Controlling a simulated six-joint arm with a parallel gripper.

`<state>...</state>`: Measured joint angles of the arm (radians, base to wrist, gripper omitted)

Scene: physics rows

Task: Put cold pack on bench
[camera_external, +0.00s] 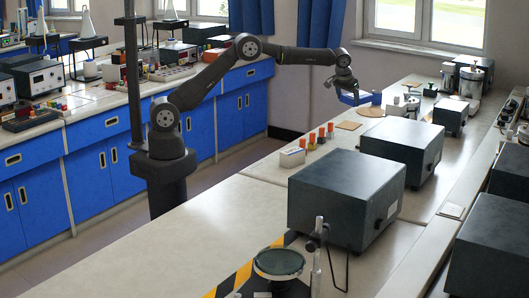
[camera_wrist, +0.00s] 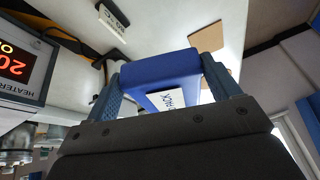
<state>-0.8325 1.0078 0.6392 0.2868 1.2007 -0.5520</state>
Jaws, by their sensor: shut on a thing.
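The cold pack (camera_wrist: 158,68) is a blue block with a white label ending in "PACK". My gripper (camera_wrist: 163,82) is shut on it, with one finger on each side. In the external view the cold pack (camera_external: 353,99) shows as a small blue shape at my gripper (camera_external: 345,90), toward the far part of the pale bench (camera_external: 140,235). It looks held above the bench top; the exact gap cannot be told. Part of the pack is hidden behind my gripper body in the wrist view.
Dark boxes (camera_external: 345,185) (camera_external: 402,145) stand along the bench. The near left bench top is clear.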

